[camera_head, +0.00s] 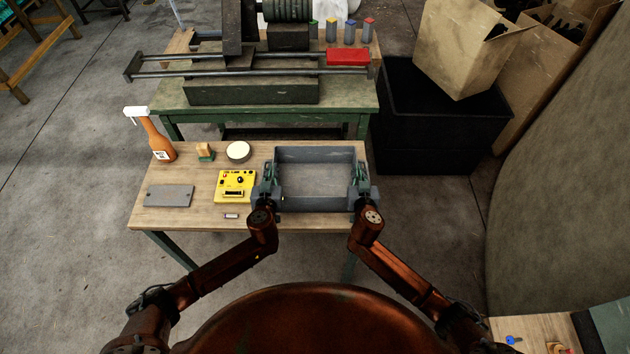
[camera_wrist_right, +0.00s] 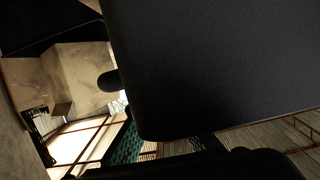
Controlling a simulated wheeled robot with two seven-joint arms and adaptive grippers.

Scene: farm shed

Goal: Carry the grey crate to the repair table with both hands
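The grey crate (camera_head: 314,205) is an open, empty box at the right end of the near wooden table (camera_head: 205,217) in the head view. I cannot tell whether it rests on the top or is held just above it. My left gripper (camera_head: 269,173) is at the crate's left wall and my right gripper (camera_head: 359,175) is at its right wall. Their fingers are too small and dark to show whether they are closed on the walls. In the right wrist view a large dark surface (camera_wrist_right: 220,65) fills most of the picture, with a dark rounded part beside it.
A green workbench (camera_head: 170,103) stands behind; a black bin (camera_head: 437,135) stands right.

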